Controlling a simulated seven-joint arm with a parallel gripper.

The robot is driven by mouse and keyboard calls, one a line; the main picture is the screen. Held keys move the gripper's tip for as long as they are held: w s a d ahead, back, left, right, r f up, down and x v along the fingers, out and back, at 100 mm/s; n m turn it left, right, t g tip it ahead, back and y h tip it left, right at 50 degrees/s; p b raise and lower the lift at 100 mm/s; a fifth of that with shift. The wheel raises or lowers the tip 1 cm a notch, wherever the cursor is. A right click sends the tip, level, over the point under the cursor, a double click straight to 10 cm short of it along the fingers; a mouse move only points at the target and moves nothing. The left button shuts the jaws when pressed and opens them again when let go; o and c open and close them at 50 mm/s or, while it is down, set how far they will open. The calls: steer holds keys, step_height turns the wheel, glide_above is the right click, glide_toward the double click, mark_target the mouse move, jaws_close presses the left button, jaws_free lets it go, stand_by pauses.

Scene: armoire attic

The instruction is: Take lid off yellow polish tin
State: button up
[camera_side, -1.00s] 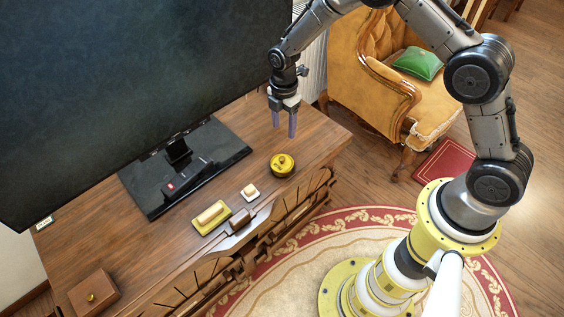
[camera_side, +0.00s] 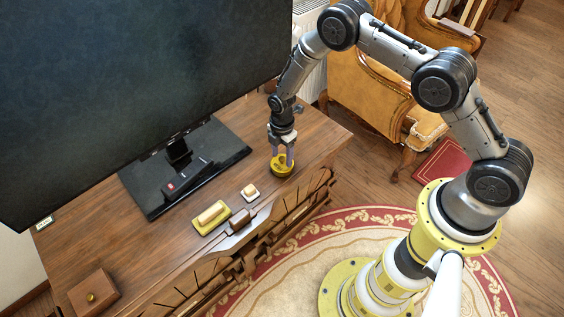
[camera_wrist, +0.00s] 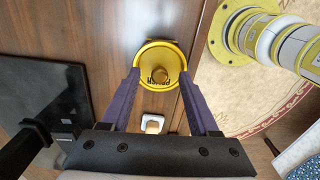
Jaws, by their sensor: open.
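The yellow polish tin (camera_side: 282,170) stands on the wooden cabinet top near its right end. I cannot tell whether the fingertips touch the lid.
A wooden box (camera_side: 93,293) sits at the front left corner.

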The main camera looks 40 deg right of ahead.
steer(key=shift+f, duration=0.3)
jaws_close()
steer(key=shift+r, duration=0.1)
